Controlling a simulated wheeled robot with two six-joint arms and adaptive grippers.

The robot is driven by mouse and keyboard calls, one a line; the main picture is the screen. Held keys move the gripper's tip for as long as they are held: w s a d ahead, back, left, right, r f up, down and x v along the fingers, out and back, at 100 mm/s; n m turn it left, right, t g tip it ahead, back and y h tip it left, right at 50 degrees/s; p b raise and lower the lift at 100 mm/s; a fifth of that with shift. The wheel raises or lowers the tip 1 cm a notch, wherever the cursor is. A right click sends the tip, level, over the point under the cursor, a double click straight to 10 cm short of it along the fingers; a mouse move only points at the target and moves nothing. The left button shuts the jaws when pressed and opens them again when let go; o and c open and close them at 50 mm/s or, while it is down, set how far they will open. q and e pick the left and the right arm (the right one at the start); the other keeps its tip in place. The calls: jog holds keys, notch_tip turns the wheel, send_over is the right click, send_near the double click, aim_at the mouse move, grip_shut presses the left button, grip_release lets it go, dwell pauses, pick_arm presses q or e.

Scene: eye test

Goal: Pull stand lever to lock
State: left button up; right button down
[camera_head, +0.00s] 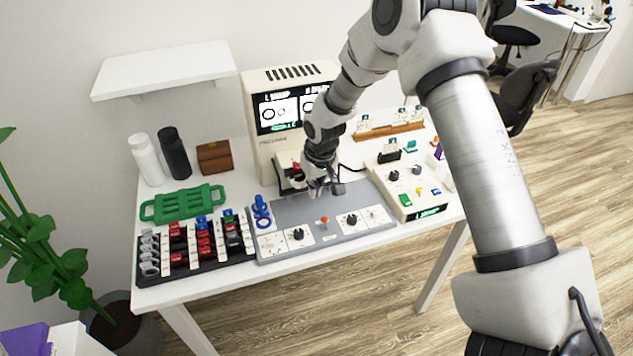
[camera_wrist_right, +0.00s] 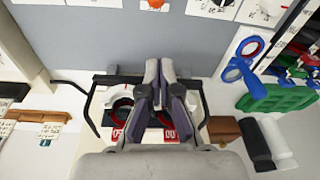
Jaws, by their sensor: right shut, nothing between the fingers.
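A grey control panel (camera_head: 285,212) lies along the front of the white table. A small orange-topped lever (camera_head: 324,220) stands near its middle; its orange top also shows at the top edge of the wrist view (camera_wrist_right: 155,4). No label that I can read marks it as the stand lever. My right gripper (camera_head: 327,190) is above the panel, behind the orange lever and apart from it. Its fingers are together and empty in the wrist view (camera_wrist_right: 158,62). A white eye-test device with red number tags (camera_wrist_right: 118,133) is partly hidden behind the gripper. My left gripper is out of view.
A screen machine (camera_head: 262,145) stands behind the panel. Black knobs (camera_head: 297,234) and a blue stand (camera_head: 262,213) are on the panel. A lens rack (camera_head: 205,262) and a green tray (camera_head: 183,205) are at left. A switch box (camera_head: 408,190) is at right.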

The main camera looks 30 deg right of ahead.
aim_at(313, 210)
jog(key=f, duration=0.3)
jog(key=f+p, duration=0.1)
jog(key=f, duration=0.1)
jog(key=shift+w, duration=0.25)
jog(key=s, duration=0.1)
jog(key=s+p, duration=0.1)
jog(key=s, duration=0.1)
jog(key=shift+s+a+r, duration=0.15)
jog(key=shift+s+r, duration=0.2)
jog(key=shift+s, duration=0.05)
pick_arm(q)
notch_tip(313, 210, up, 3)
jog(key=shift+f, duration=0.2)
pick_arm(e)
jog(key=shift+w+f, duration=0.1)
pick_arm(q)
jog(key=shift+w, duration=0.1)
pick_arm(e)
jog(key=shift+s+t, duration=0.2)
jog(key=shift+t, duration=0.1)
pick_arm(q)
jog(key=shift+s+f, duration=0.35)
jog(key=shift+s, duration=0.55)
